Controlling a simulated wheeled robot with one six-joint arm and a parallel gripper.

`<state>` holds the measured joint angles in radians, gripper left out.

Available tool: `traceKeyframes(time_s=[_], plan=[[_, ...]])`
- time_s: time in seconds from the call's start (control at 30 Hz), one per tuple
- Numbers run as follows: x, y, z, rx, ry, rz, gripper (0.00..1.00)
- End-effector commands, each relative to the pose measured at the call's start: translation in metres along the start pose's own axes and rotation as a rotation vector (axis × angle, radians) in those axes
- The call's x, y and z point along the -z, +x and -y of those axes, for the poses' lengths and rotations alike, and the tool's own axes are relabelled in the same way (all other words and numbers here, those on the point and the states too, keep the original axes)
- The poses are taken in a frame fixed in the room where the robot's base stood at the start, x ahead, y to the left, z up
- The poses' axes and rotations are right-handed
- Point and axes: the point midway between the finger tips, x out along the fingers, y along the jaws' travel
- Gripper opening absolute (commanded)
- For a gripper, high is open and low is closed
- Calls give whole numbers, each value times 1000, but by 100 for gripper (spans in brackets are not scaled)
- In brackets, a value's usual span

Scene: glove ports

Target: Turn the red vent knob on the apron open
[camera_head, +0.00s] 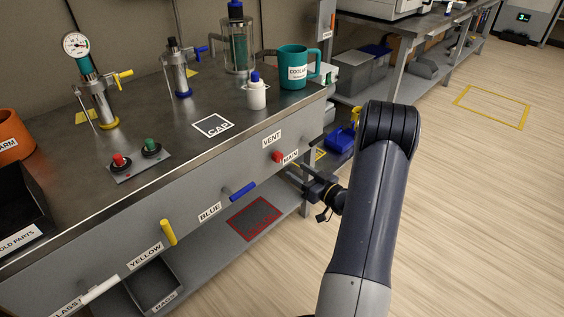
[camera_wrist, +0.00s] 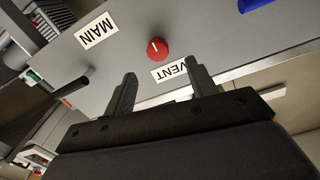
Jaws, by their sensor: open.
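The red vent knob (camera_head: 277,157) sits on the front apron (camera_head: 190,208) of the bench, just below the VENT label (camera_head: 271,138). In the wrist view the knob (camera_wrist: 157,48) is a round red dial with a white mark on its face, and the VENT label (camera_wrist: 172,72) appears upside down beside it. My gripper (camera_wrist: 164,85) is open and empty, with its two fingers pointing toward the apron. The knob lies beyond the fingertips, roughly in line with the gap between them, and appears apart from them. In the head view my gripper is partly hidden near the bench's right end.
A MAIN label (camera_head: 290,157) and a dark lever (camera_wrist: 75,85) are beside the knob. A blue handle (camera_head: 242,191) and a yellow handle (camera_head: 168,232) stick out of the apron to the left. A teal mug (camera_head: 293,68) stands above on the bench. The floor at right is open.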

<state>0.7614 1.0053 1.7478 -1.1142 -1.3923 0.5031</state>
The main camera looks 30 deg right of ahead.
Motion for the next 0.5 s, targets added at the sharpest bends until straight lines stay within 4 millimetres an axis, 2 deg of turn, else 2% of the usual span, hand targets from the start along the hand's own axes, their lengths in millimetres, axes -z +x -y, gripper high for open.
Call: traceKeyframes(time_s=[0.1, 0.3, 0.5], plan=[[-2, 26, 1, 5, -3, 0, 54], [-2, 60, 1, 3, -2, 0, 54], [-1, 77, 0, 0, -1, 0, 54]])
